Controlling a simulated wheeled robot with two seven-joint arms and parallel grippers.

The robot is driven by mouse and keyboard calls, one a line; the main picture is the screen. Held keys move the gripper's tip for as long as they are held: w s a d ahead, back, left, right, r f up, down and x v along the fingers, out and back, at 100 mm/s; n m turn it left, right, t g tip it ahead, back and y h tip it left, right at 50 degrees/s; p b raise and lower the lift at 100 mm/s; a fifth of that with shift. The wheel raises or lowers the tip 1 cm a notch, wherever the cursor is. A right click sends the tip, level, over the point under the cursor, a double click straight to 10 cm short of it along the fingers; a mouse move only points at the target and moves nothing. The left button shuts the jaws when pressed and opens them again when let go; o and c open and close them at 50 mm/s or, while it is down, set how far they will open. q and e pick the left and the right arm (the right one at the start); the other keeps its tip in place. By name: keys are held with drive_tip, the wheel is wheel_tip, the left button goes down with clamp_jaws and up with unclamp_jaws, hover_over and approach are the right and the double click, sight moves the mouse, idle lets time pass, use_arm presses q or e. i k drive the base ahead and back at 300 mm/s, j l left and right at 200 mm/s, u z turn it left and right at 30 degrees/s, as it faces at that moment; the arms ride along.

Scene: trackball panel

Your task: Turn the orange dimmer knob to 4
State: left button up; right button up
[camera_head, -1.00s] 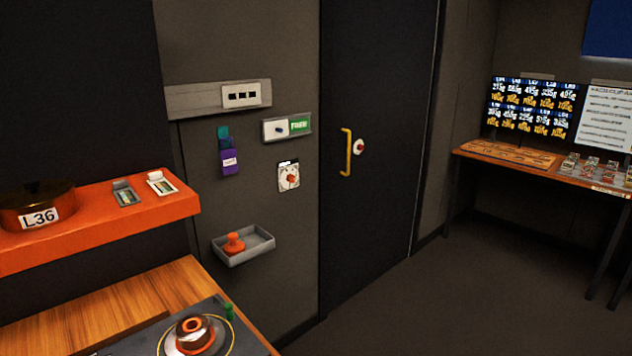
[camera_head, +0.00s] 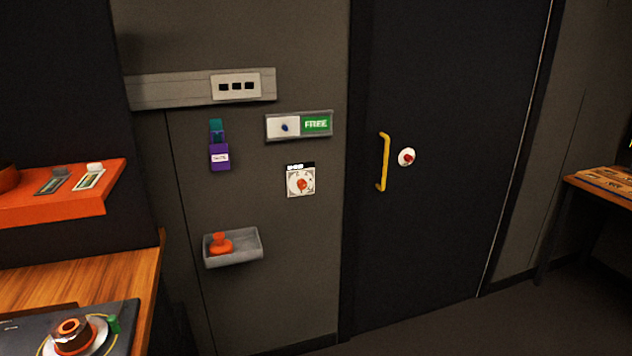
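The orange dimmer knob (camera_head: 302,184) sits on a pale square dial plate (camera_head: 293,190) on the grey wall, left of the dark door. Marks ring the knob, but they are too small to read, so I cannot tell its setting. A small black strip with white marks tops the plate. Neither of my grippers shows in the head view.
A FREE sign (camera_head: 316,124) hangs above the dial. A grey wall tray (camera_head: 248,250) holding an orange object (camera_head: 220,244) juts out below left. A wooden counter (camera_head: 110,270) and orange shelf (camera_head: 60,205) stand left. The door (camera_head: 450,150) has a yellow handle (camera_head: 384,162). Floor at right is clear.

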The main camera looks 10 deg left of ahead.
sight(302, 184)
drive_tip(key=i+l+u, duration=0.15)
drive_tip(key=i, duration=0.35)
drive_tip(key=i+l+u, duration=0.15)
drive_tip(key=i+l, duration=0.15)
drive_tip(key=i, duration=0.2)
drive_tip(key=i+j+u, duration=0.15)
drive_tip(key=i+j, duration=0.7)
